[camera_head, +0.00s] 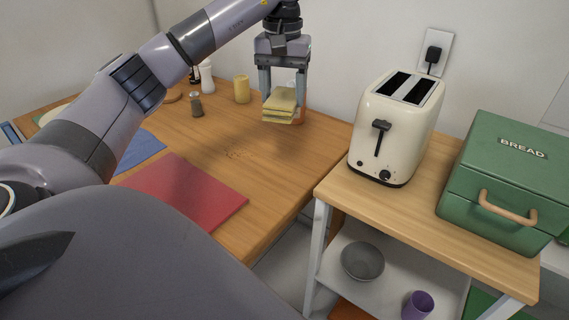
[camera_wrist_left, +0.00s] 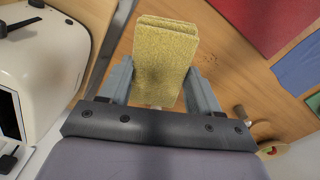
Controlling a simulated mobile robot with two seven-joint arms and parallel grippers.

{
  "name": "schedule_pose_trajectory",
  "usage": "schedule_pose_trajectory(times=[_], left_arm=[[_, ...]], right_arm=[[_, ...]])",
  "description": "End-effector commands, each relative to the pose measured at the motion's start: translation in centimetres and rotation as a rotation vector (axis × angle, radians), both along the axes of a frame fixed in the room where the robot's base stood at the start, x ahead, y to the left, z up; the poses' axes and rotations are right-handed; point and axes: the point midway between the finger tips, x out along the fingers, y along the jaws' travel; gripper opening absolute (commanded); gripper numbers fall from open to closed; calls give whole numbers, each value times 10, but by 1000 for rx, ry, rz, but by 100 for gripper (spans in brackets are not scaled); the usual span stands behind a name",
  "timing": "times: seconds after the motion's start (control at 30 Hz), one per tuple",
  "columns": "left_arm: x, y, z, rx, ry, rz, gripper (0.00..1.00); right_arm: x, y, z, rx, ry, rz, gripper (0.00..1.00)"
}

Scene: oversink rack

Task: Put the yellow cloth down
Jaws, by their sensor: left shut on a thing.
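The yellow cloth (camera_head: 281,101) is a folded, layered pad near the back edge of the wooden table (camera_head: 215,135). My left gripper (camera_head: 283,99) points down over it, with a finger on each side, and is shut on it. In the left wrist view the cloth (camera_wrist_left: 163,65) sits between the two fingers and sticks out past them, with wood behind it. I cannot tell whether the cloth touches the table. My right gripper is not in view.
A cream toaster (camera_head: 395,128) and a green bread box (camera_head: 510,180) stand on a cart to the right. A red mat (camera_head: 185,192), a blue mat (camera_head: 138,150), a yellow cup (camera_head: 241,89) and shakers (camera_head: 196,105) are on the table. Crumbs (camera_head: 238,153) lie mid-table, otherwise clear.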

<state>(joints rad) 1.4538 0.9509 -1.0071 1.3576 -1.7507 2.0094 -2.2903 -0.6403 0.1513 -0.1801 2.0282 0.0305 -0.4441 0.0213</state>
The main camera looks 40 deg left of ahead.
Motion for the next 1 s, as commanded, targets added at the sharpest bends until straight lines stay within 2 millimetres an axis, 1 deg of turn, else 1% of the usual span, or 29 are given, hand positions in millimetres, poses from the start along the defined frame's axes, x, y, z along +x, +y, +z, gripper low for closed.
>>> schedule_pose_trajectory(times=[0.03, 0.17, 0.2, 0.27, 0.4, 0.5, 0.6, 0.77, 0.83, 1.0], left_arm=[[0, 0, -16, 1, 5, -1, 38], [-1, 0, -49, 1, 7, -2, 38], [-1, 0, -60, -1, 8, -1, 38], [-1, 0, -74, 2, 7, -1, 38], [-1, 0, -110, 1, 6, 0, 38], [-1, 0, -130, 1, 5, -1, 38], [-1, 0, -143, 2, 3, -1, 38], [0, 0, -152, 0, 1, -1, 38], [-1, 0, -159, 0, 4, -1, 38], [-1, 0, -185, 0, 4, -1, 38]], right_arm=[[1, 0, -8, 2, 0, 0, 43], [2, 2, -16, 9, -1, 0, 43], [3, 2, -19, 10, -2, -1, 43], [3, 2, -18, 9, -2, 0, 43], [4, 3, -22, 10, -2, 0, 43], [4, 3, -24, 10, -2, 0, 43], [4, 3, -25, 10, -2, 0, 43], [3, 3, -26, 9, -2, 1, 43], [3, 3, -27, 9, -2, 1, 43], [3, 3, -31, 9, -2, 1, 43]])
